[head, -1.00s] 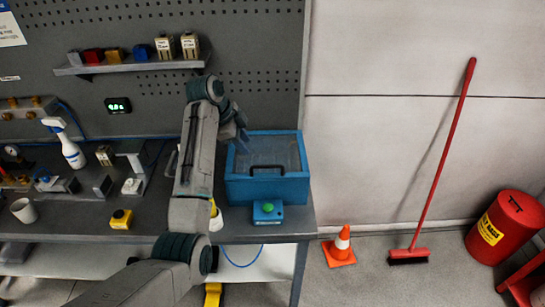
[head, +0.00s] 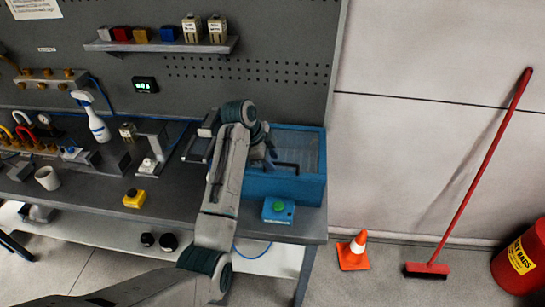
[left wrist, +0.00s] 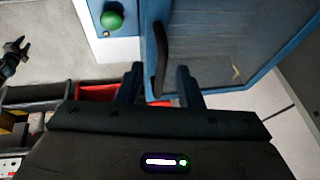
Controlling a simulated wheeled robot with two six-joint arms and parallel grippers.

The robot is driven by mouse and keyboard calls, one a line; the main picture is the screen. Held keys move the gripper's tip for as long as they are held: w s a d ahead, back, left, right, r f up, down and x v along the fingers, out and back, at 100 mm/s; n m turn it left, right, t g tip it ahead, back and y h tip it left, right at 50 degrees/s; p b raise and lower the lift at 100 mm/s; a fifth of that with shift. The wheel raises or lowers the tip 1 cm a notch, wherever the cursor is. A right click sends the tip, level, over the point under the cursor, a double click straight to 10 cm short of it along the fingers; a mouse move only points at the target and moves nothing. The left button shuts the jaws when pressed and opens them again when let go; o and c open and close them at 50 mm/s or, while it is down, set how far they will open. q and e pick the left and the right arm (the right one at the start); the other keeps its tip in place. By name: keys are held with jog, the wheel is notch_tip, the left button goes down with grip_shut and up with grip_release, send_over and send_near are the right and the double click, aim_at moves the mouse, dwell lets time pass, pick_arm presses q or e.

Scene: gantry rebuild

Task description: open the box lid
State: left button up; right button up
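The blue box (head: 300,187) stands at the right end of the bench. Its see-through lid (head: 301,143) looks closed, and my left gripper (head: 270,145) partly covers it. The lid also shows in the left wrist view (left wrist: 215,42). The dark handle bar (left wrist: 160,58) is on the lid near its edge. My left gripper (left wrist: 160,82) is open, with one finger to each side of the handle's near end in that view; I cannot tell whether they touch it. What looks like my right gripper (left wrist: 15,53) is at the far left, fingers apart.
A blue button unit with a green button (head: 278,209) stands in front of the box. A yellow button unit (head: 134,198) and a white cup (head: 47,178) are further left on the bench (head: 90,215). An orange cone (head: 352,252) stands on the floor to the right.

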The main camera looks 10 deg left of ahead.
pick_arm(q)
jog(key=shift+c, duration=0.8)
jog(key=c, duration=0.4)
grip_shut()
jog(key=shift+d+r, duration=0.1)
jog(key=shift+w+r, duration=0.25)
jog(key=shift+r, duration=0.35)
jog(key=w+r, duration=0.7)
jog(key=r, duration=0.5)
jog(key=shift+w+r, duration=0.25)
jog(key=shift+w, duration=0.05)
pick_arm(e)
jog(key=shift+s+a, duration=0.15)
jog(key=shift+s, duration=0.1)
jog(key=shift+c, duration=0.4)
